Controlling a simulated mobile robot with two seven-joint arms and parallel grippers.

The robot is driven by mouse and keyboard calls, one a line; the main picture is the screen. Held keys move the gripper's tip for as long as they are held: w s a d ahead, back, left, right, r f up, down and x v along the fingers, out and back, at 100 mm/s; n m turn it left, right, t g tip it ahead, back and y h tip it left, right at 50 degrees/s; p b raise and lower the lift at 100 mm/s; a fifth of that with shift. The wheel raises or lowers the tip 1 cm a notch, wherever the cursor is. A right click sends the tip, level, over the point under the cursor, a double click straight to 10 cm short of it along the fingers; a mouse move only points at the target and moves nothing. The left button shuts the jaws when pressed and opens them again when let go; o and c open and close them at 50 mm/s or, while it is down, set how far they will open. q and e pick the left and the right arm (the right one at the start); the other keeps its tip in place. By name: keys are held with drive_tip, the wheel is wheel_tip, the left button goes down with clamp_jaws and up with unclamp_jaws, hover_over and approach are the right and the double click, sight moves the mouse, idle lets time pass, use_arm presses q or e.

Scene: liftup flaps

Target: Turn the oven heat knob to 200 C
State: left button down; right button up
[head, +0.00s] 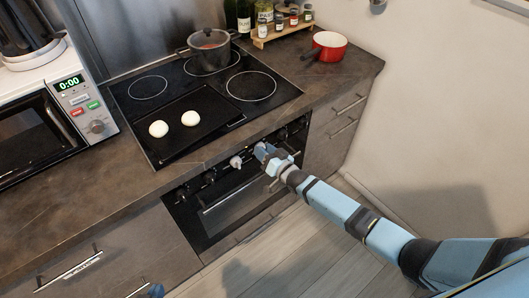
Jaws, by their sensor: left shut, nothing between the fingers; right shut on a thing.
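The black oven (235,197) is built in under the cooktop, its door closed. A row of knobs runs along its front panel. A pale knob (236,162) shows just left of my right gripper. My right gripper (262,152) is at this panel, shut on a knob that its fingers mostly hide. I cannot read the markings or the knob's setting. Only a small blue tip of my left gripper (156,290) shows at the bottom edge, shut and empty, well away from the oven.
The cooktop (187,133) above holds a lidded pot (209,50) and two white round items on a dark tray. A microwave (45,115) stands left, a red pan (328,46) and spice rack (283,30) right. Drawer handles (68,271) project at lower left.

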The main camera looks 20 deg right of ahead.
drive_tip(key=shift+f+m+b, duration=0.1)
drive_tip(key=shift+m+b, duration=0.55)
drive_tip(key=shift+m, duration=1.35)
drive_tip(key=o, duration=0.9)
drive_tip(key=v, duration=1.3)
drive_tip(key=shift+s+f, duration=0.1)
drive_tip(key=shift+s, duration=0.3)
drive_tip(key=shift+d, duration=0.1)
